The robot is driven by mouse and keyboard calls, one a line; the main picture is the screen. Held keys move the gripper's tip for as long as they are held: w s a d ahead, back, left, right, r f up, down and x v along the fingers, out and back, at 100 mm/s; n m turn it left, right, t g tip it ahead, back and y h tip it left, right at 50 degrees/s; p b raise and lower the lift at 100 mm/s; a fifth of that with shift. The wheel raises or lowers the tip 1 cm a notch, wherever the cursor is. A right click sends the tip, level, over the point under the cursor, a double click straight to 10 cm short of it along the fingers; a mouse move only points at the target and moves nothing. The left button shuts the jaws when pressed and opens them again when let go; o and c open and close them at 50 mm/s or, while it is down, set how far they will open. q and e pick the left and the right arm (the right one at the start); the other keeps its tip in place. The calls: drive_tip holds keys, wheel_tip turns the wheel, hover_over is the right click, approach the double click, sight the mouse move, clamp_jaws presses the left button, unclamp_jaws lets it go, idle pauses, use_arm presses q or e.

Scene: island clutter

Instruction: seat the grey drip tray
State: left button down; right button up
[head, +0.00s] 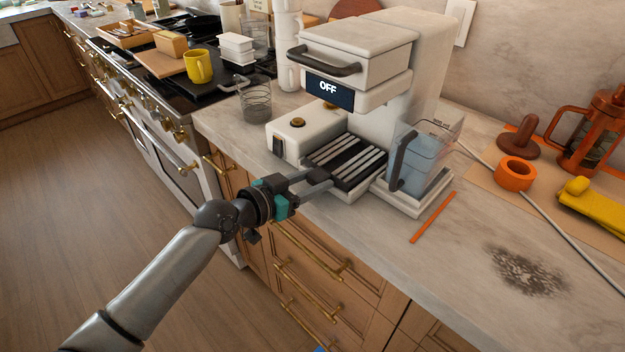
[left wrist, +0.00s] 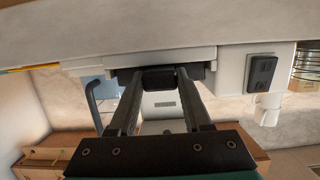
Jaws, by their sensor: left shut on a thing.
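The grey drip tray (head: 345,162), dark with light slats across its top, lies in the low front part of the white coffee machine (head: 357,60), below the brewing head. My left gripper (head: 326,181) reaches it from the front and is shut on its front edge. In the left wrist view the two fingers of my left gripper (left wrist: 158,98) close on a dark tab (left wrist: 158,78) at the tray's front. I cannot tell whether the tray's back edge is fully in. My right gripper is not in view.
A clear bluish water tank (head: 421,160) stands right of the tray, and a white box with a brass knob (head: 298,133) stands left. An orange stick (head: 433,217) and dark grounds (head: 528,271) lie on the counter. A glass (head: 256,100) stands behind left.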

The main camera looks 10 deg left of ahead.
use_arm(q)
drive_tip(key=shift+c, duration=1.3)
unclamp_jaws()
drive_tip(key=v, duration=1.5)
drive_tip(key=shift+p, duration=0.45)
